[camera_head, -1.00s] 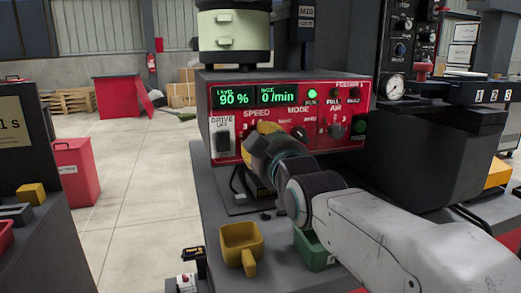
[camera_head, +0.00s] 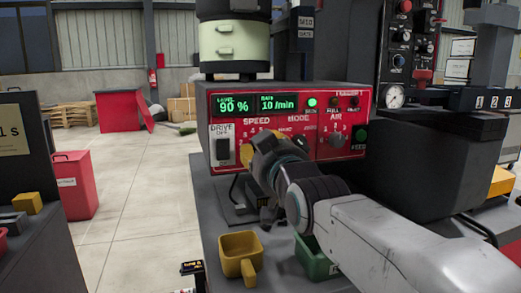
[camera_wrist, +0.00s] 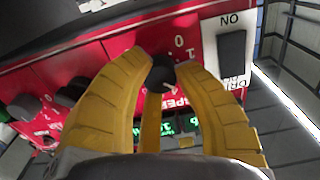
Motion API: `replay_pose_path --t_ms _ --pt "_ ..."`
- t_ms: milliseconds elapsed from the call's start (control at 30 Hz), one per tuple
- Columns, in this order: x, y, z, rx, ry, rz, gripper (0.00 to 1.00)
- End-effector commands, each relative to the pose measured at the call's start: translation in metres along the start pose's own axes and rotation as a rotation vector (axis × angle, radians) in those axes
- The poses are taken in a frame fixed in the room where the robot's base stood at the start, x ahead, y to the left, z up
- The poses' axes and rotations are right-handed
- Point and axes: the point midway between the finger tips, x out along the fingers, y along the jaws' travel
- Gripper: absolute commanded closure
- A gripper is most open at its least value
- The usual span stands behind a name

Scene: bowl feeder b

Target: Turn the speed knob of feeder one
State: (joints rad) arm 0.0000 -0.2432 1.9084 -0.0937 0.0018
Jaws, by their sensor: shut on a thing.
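The red control panel of feeder one (camera_head: 300,108) faces me in the head view. Its green displays read 90 % and 10/min. My gripper (camera_head: 258,140) is at the SPEED label, and my wrist hides most of the knob there. In the wrist view my gripper (camera_wrist: 162,68) has its yellow fingers closed around the dark speed knob (camera_wrist: 161,76). A 0 and a 1 are printed on the red face beside the knob. The drive switch (camera_head: 223,147) is left of my gripper, and it also shows in the wrist view (camera_wrist: 232,55).
The mode knob is partly hidden behind my wrist. The air knob (camera_head: 336,140) and a green feed button (camera_head: 360,134) are further right. A yellow scoop (camera_head: 240,252) and a green bin (camera_head: 312,262) stand below my arm. Open floor lies left.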

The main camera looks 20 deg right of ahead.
Motion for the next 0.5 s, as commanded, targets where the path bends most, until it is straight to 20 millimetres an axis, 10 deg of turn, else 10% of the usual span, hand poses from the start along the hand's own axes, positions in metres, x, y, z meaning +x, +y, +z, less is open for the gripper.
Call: replay_pose_path --t_ms 167,200,500 --pt "0.0002 -0.0001 -0.0024 -0.001 0.006 0.000 1.00" --pt "0.0002 -0.0001 -0.0024 -0.001 0.006 0.000 0.68" --pt "0.0001 0.0000 -0.0009 -0.002 0.003 0.000 0.44"
